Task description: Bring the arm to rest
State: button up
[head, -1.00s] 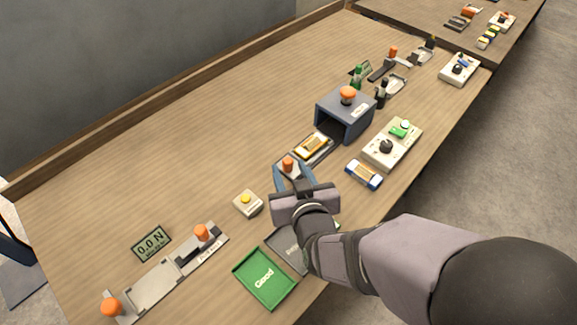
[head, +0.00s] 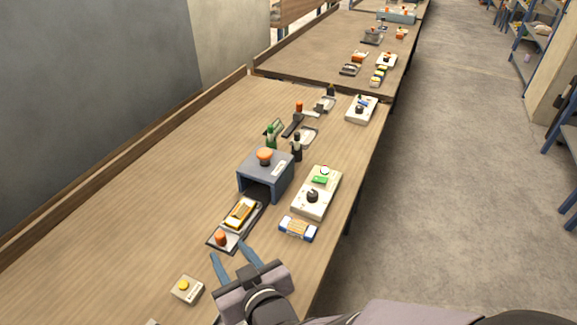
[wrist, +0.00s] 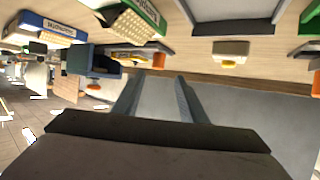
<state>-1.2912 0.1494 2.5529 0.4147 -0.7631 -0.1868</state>
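My gripper (head: 233,263) is in the lower middle of the head view. Its two blue-grey fingers stand apart with nothing between them. It is in front of the black tray with the orange knob (head: 221,238), which holds a yellow item (head: 240,213). In the wrist view the fingers (wrist: 153,95) also show spread and empty, over the grey wall. The wrist picture is upside down, with the bench and its things along the top. My arm runs out of the head view at the lower right.
A blue-grey housing with an orange top knob (head: 265,174) stands behind the tray. A white control box (head: 316,193) and a blue-and-white pack (head: 299,228) are to the right. A yellow-button box (head: 187,289) is at lower left. The left bench top is clear.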

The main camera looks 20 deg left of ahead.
jog(key=w+d+m+h+p, duration=0.1)
jog(key=w+d, duration=0.1)
jog(key=d, duration=0.1)
jog(key=w+d+h+p, duration=0.1)
jog(key=w+d, duration=0.2)
jog(key=w+d+f+m+h+p, duration=0.1)
jog(key=w+d, duration=0.1)
jog(key=shift+w+d+f+m+h, duration=0.1)
jog(key=shift+w+d+m+h, duration=0.2)
jog(key=shift+w+d+h, duration=0.1)
jog(key=w+d+m+g+h+p, duration=0.2)
jog(key=w+d+m+h+p, duration=0.1)
jog(key=d, duration=0.9)
jog(key=s+d+r+m+g+h+p, duration=0.1)
jog(key=s+d, duration=0.3)
jog(key=d, duration=0.6)
jog(key=s+d+r+m+g+h+p, duration=0.1)
jog(key=s+d+m+g+h+p, duration=0.1)
jog(key=d, duration=0.9)
jog(key=s+m+g+h, duration=0.1)
jog(key=s+m+g, duration=0.1)
jog(key=shift+s+d+m+p, duration=0.15)
jog(key=shift+d+m+p, duration=0.15)
